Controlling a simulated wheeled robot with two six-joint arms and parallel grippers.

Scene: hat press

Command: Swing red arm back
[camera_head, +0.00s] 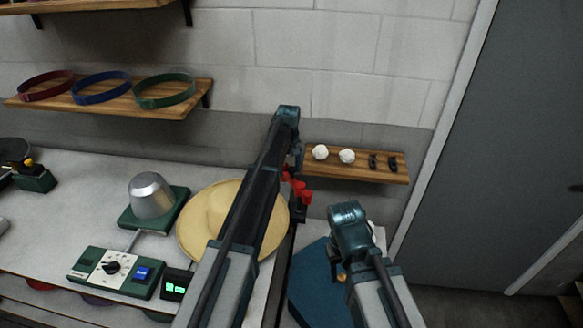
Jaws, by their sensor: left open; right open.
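A small bright red part (297,188) shows just right of my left arm, in front of the wall. It may be the red arm, but most of it is hidden and I cannot tell its full shape or position. My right arm is bent low at the right, over a blue surface. I cannot make out the fingers of either gripper; they are hidden behind the arms.
A metal dome (151,195) on a green base stands left of the hat. A control box (115,270) with a knob and blue switch sits in front. A wall shelf (345,168) holds white balls and dark pieces; another shelf (120,105) holds red, blue and green bands.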

